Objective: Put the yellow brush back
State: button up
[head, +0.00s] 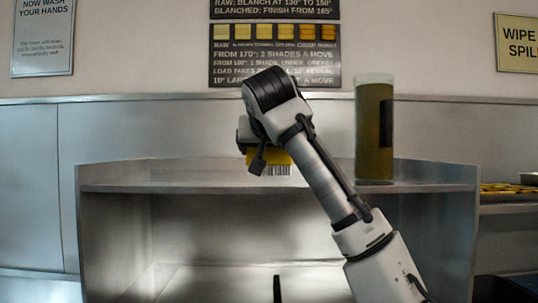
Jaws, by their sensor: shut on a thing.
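The yellow brush (282,157) shows behind and below the wrist of my arm, with pale bristles pointing down. My gripper (258,160) is shut on the yellow brush and holds it just above the front part of the metal shelf top (190,180). One dark finger shows in front of the brush; the arm hides the rest of the grip. I cannot tell whether the bristles touch the shelf.
A tall clear container of brownish oil (372,140) stands on the shelf to the right of my arm. The shelf top is clear at the left. Below is an open compartment (200,235). A tray with yellow food (508,188) is at the far right.

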jog(key=shift+f, duration=0.6)
jog(key=shift+f, duration=0.25)
jog(key=o, duration=1.6)
jog(key=shift+r, duration=0.1)
jog(key=shift+r, duration=0.1)
jog(key=shift+s+r, duration=0.1)
jog(key=shift+r, duration=0.05)
jog(key=b+v, duration=0.3)
jog(key=v, duration=0.8)
jog(key=shift+s+r, duration=0.15)
jog(key=shift+s, duration=0.25)
